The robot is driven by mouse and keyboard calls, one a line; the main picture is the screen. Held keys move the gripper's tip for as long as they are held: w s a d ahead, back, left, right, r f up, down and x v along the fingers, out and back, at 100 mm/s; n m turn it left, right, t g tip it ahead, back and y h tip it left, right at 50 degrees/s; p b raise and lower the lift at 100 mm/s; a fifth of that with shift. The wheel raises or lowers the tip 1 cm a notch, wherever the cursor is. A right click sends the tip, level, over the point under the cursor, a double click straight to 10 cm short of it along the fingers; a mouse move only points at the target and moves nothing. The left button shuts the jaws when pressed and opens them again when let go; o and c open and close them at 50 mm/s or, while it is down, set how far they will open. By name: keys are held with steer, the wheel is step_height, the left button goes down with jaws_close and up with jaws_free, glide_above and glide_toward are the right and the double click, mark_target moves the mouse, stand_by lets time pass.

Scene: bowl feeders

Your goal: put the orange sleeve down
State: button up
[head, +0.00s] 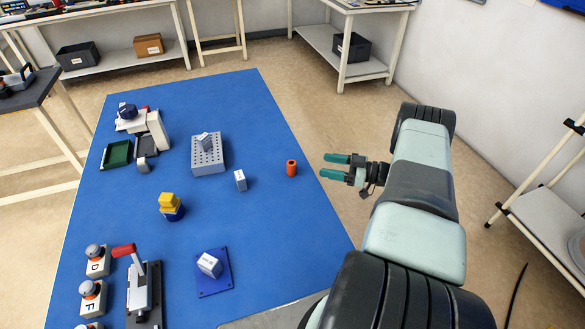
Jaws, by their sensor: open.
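The orange sleeve (291,168) stands upright on the blue table mat (245,115), near its right edge, with a dark opening on top. My gripper (337,167) is to the right of the sleeve, apart from it and beyond the mat's edge in the picture. Its two green fingers point left with a gap between them. Nothing shows between the fingers.
A grey block with holes (207,158) and a small white block (240,180) lie left of the sleeve. A yellow-topped blue item (171,206), a blue plate (214,284) and a red-handled clamp (140,285) stand nearer. The mat around the sleeve is clear.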

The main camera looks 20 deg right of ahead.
steer(key=w+d+r+m+t+h, duration=0.25)
steer(key=w+m+h, duration=0.5)
steer(key=w, duration=0.45)
step_height(320, 180, up, 8)
steer(key=m+g+h, duration=0.7)
steer(key=m+g, duration=0.5)
steer(key=m, duration=1)
glide_above(292, 163)
steer(key=shift+w+f, duration=0.15)
step_height(292, 163, down, 5)
steer(key=shift+r, duration=0.1)
steer(key=shift+f, duration=2.9)
jaws_close()
